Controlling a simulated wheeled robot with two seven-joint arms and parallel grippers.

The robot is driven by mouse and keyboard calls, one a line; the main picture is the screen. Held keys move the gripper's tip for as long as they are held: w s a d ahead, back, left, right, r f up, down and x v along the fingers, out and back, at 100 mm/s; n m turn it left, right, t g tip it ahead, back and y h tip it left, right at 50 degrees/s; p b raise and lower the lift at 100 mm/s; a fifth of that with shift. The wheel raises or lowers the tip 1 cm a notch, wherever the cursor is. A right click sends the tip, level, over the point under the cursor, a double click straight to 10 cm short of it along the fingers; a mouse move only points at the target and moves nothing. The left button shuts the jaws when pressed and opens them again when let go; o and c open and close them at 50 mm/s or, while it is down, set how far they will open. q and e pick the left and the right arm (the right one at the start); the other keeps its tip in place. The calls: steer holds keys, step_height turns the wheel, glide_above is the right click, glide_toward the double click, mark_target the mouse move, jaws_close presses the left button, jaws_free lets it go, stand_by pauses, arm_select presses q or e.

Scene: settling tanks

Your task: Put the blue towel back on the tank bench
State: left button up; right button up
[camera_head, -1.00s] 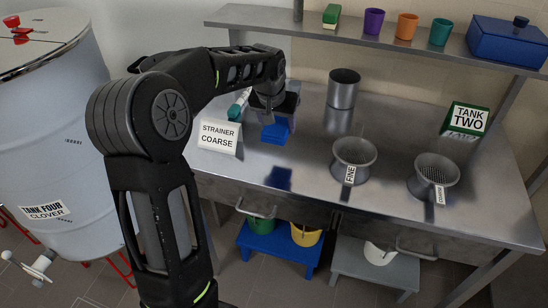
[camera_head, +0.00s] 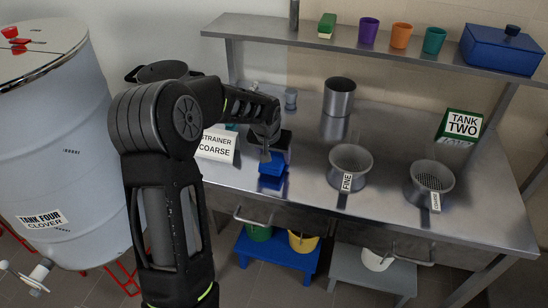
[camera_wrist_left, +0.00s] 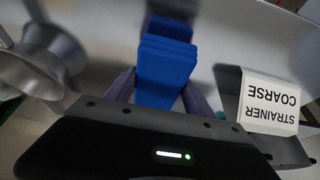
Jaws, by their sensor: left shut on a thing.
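The blue towel (camera_head: 272,167) is a folded block low over the steel tank bench (camera_head: 300,212), close to its own reflection; I cannot tell whether it touches. My left gripper (camera_head: 267,157) points down and is shut on the towel. In the left wrist view the towel (camera_wrist_left: 165,68) sits between the two fingers, with its darker reflection beyond it. My right gripper is not in view.
A "Strainer Coarse" sign (camera_head: 217,146) stands left of the towel, partly behind my arm. A fine strainer (camera_head: 350,163), a coarse strainer (camera_head: 431,180) and a steel cylinder (camera_head: 339,97) stand to the right. A shelf (camera_head: 290,28) runs above the back.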

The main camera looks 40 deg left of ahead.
arm_select(q)
steer(key=shift+f, duration=0.7)
steer(key=shift+f, duration=0.1)
steer(key=shift+f, duration=0.15)
steer(key=o, duration=1.2)
steer(key=shift+r, duration=0.2)
steer(key=shift+r, duration=0.2)
steer(key=b+v, duration=0.1)
steer(key=v, duration=1)
steer(key=shift+s+d+r, duration=0.1)
steer(key=shift+d+r, duration=0.05)
steer(key=shift+r, duration=0.2)
